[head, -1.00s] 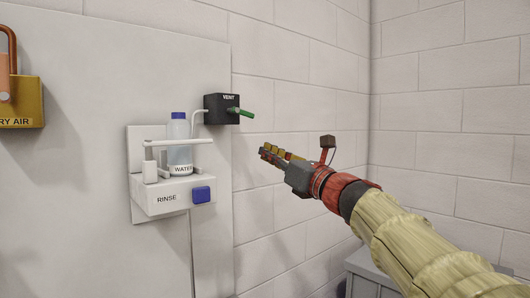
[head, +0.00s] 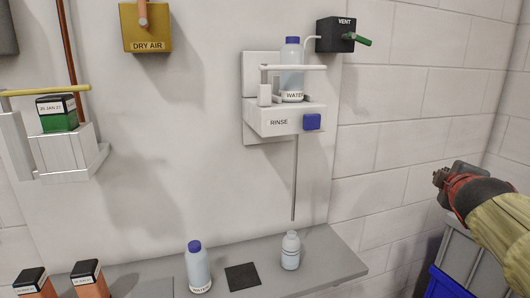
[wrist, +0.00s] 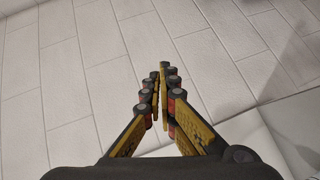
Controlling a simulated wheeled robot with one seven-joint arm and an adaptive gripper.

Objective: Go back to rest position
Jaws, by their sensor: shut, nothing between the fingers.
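My gripper (head: 440,178) is at the right of the head view, in front of the white block wall and apart from the fixture. In the wrist view my gripper (wrist: 161,75) points at bare wall blocks, its yellow-padded fingers shut with nothing between them. My arm in its pale yellow sleeve comes in from the right edge.
A rinse unit (head: 285,118) holds a water bottle (head: 291,75) beside the black vent box (head: 335,34). A shelf (head: 325,262) bears another water bottle (head: 197,268), a dark square pad (head: 242,276) and a small white bottle (head: 290,250). A grey bin (head: 458,250) stands below my arm.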

